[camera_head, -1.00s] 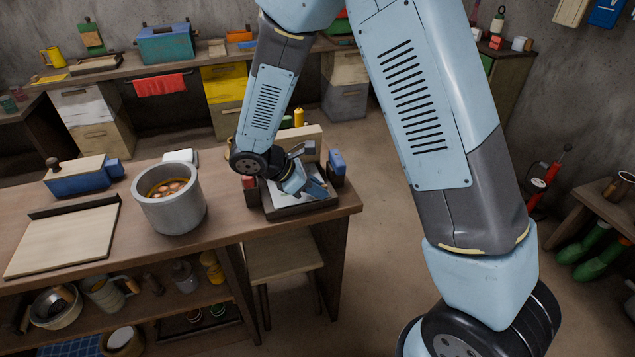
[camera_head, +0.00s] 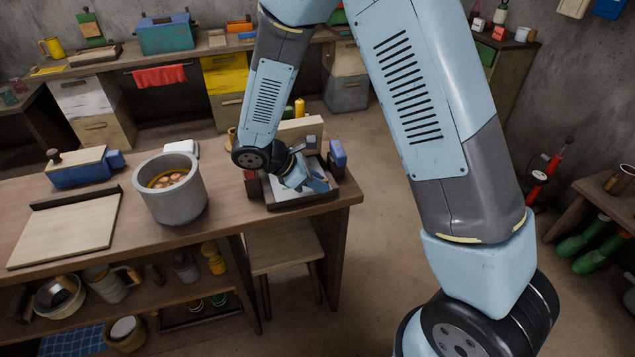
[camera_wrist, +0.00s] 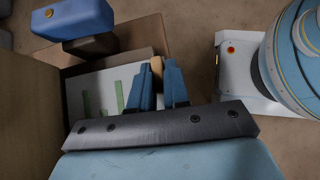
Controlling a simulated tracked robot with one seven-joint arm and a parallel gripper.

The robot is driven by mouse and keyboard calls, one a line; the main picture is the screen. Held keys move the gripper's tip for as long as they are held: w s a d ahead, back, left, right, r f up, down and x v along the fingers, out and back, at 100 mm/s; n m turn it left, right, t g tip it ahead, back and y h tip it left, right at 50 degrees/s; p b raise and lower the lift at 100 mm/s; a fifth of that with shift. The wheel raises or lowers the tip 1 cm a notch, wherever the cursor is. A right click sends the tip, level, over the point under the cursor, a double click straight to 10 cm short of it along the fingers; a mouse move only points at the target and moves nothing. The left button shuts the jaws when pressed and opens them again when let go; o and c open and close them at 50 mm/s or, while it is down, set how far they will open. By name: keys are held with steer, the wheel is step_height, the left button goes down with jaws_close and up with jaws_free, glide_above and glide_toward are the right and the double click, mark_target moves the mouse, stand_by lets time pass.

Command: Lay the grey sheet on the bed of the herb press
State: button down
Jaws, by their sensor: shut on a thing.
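The herb press stands at the right end of the bench, with a dark tray-like frame (camera_head: 300,204), an upright wooden board (camera_head: 299,132) and a blue block (camera_head: 338,153) at its right. My gripper (camera_head: 308,182) is low over its bed, tilted. In the wrist view my gripper's blue fingers (camera_wrist: 160,88) are closed around a small tan piece (camera_wrist: 157,66), seemingly a tab of the grey sheet. The pale grey sheet (camera_wrist: 76,92) shows beside the fingers over the bed, with green strips on it. Whether it touches the bed, I cannot tell.
A grey pot (camera_head: 174,200) of brown liquid stands left of the press. A pale cutting board (camera_head: 65,228) and a blue box with a wooden lid (camera_head: 82,178) are farther left. A stool (camera_head: 283,250) stands below the bench. My upper arm covers the right-centre of the head view.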

steer(key=shift+f, duration=0.5)
steer(key=c, duration=1)
jaws_free()
steer(key=v, duration=1.3)
steer(key=shift+a+r, duration=0.25)
steer(key=shift+a, duration=0.05)
